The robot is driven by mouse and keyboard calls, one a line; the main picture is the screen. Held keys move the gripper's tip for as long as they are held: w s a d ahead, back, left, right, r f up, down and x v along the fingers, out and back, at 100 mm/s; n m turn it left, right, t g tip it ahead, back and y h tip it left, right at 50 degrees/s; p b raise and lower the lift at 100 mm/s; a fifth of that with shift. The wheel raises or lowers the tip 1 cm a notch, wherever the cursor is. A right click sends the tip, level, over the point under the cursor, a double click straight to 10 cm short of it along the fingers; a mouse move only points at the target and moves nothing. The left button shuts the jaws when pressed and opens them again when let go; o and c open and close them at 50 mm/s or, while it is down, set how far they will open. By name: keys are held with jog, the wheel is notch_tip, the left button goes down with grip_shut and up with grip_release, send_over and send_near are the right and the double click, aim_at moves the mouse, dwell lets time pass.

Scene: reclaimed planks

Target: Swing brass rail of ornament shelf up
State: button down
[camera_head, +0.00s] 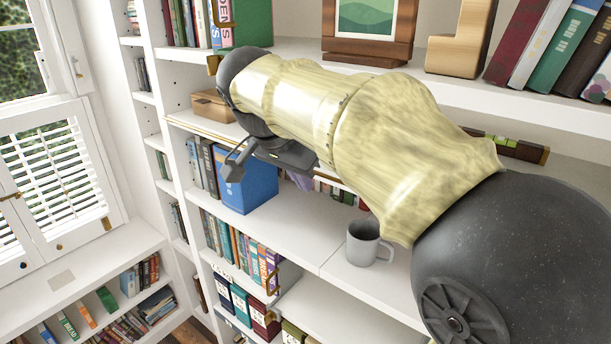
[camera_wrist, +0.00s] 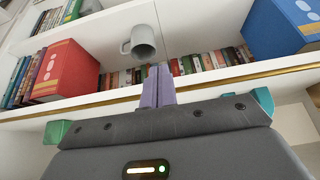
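The brass rail (camera_head: 205,133) is a thin gold bar along the front edge of the white shelf that holds a wooden box. My arm hides its right part in the head view. In the wrist view the brass rail (camera_wrist: 225,79) crosses the picture as a slanting gold line just beyond my gripper. My gripper (camera_head: 262,165) is close in front of the rail, below my dark wrist. Whether a finger touches the rail cannot be told.
A blue box (camera_head: 250,182) and a grey mug (camera_head: 362,246) stand on the shelf below; a red box (camera_wrist: 68,70) shows in the wrist view. Purple upright pieces (camera_wrist: 158,86) show in front of the rail line. A wooden box (camera_head: 212,104) is nearby.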

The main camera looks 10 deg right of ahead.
jog(key=shift+s+a, duration=1.2)
